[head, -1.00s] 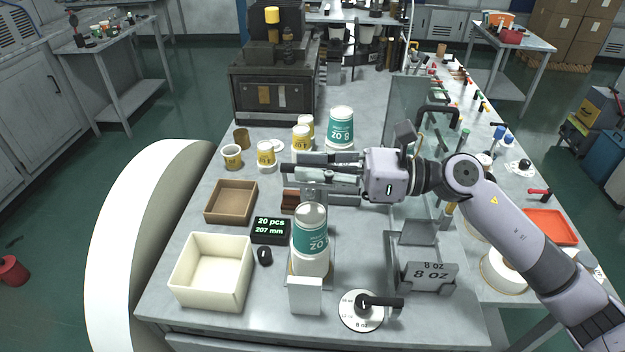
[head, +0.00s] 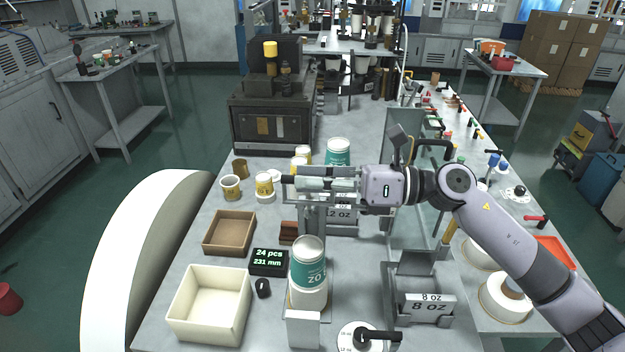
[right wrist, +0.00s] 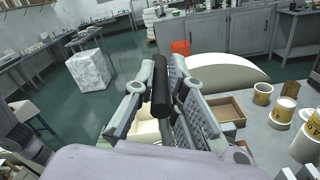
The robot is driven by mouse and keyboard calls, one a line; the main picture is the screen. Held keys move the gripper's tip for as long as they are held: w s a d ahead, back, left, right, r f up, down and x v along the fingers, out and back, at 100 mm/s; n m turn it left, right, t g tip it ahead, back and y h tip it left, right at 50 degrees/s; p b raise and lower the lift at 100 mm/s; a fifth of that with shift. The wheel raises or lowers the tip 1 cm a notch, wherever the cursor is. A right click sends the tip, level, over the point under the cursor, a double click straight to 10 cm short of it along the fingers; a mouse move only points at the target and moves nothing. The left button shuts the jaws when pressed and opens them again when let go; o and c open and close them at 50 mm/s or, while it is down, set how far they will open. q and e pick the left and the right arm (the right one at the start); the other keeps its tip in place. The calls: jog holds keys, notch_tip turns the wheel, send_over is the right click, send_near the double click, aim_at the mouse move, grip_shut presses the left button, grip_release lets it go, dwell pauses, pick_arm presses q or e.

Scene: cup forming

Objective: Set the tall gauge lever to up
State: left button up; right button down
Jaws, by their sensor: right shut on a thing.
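My right gripper (head: 308,180) is shut on a black bar-shaped handle, which I take to be the tall gauge lever (head: 288,179). In the right wrist view the black lever (right wrist: 161,88) lies between the two fingers (right wrist: 158,80). The gripper is above and behind a stack of white cups with a teal "OZ" cup (head: 308,262) on top. A grey upright (head: 312,215) stands behind the stack, and the gripper hides its top. A display (head: 268,262) beside the stack reads 24 pcs, 231 mm. My left gripper is not in view.
A cream bin (head: 208,305) and a brown tray (head: 229,232) stand left of the stack. Yellow-labelled cups (head: 264,184) and a teal cup (head: 338,152) stand behind. A black-handled dial (head: 365,338) and an 8 oz holder (head: 425,305) are at the front right.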

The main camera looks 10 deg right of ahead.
jog(key=c, duration=1.6)
grip_release()
jog(key=shift+s, duration=0.1)
jog(key=shift+c, duration=0.2)
jog(key=shift+o, duration=0.2)
jog(key=shift+w+f, duration=0.1)
jog(key=shift+w, duration=0.1)
jog(key=v, duration=1.2)
